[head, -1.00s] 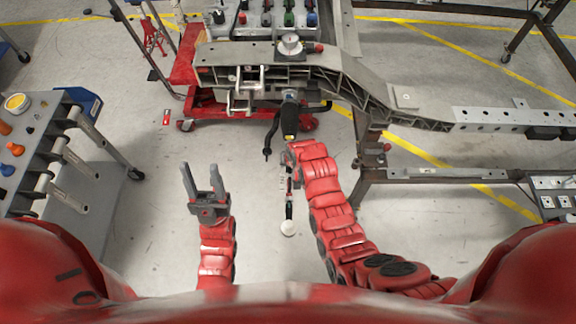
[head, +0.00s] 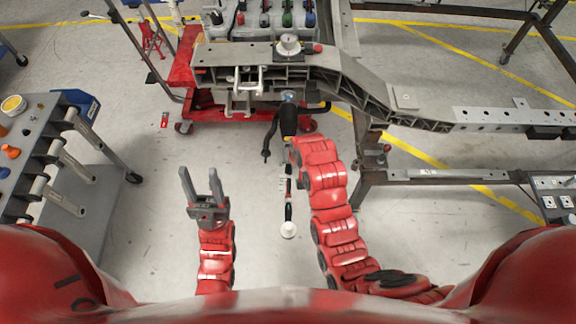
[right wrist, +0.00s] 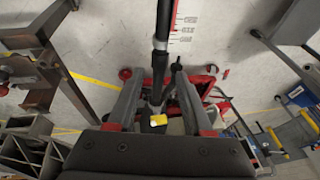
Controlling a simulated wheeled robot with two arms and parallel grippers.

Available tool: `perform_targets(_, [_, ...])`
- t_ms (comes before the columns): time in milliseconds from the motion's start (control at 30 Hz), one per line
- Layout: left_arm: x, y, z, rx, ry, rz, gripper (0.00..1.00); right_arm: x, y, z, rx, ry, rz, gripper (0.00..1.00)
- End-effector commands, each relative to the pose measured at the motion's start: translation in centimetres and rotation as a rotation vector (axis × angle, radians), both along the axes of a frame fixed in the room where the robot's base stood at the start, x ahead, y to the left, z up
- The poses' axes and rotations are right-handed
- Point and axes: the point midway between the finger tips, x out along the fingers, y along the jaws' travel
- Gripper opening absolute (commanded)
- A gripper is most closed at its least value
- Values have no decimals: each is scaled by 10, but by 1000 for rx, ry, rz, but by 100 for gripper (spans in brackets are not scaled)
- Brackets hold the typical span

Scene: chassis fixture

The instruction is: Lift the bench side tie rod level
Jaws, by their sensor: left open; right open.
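The tie rod (head: 287,120) hangs below the grey chassis rail in the head view. Its upper part is a thick black sleeve, and a thin shaft runs down in line to a white end (head: 288,230) near the floor. In the right wrist view the black rod (right wrist: 162,40) runs between the two fingers of my right gripper (right wrist: 157,76), with a yellow band near the palm. That gripper is open around the rod; contact cannot be told.
The grey chassis rail (head: 345,85) spans the back, above a red wheeled stand (head: 190,60). A black curved arm (head: 268,140) hangs just left of the rod. A grey cart (head: 60,150) stands at left. Clear floor lies around my left gripper.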

Motion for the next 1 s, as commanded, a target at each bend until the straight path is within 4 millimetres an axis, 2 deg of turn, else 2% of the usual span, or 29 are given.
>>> perform_targets(267, [0,0,-17,0,0,0,50,-16,-10,49,2,-7,-1,51])
perform_targets(300, [0,0,-1,0,1,0,50,-19,-12,68,2,-7,-2,51])
perform_targets(433, [0,0,20,0,0,0,50,-29,-16,93,1,0,-1,51])
perform_targets(633, [0,0,35,0,0,0,50,-34,-20,103,1,0,0,51])
perform_targets(1000, [0,0,35,0,0,0,50,-35,-20,103,1,-1,0,51])
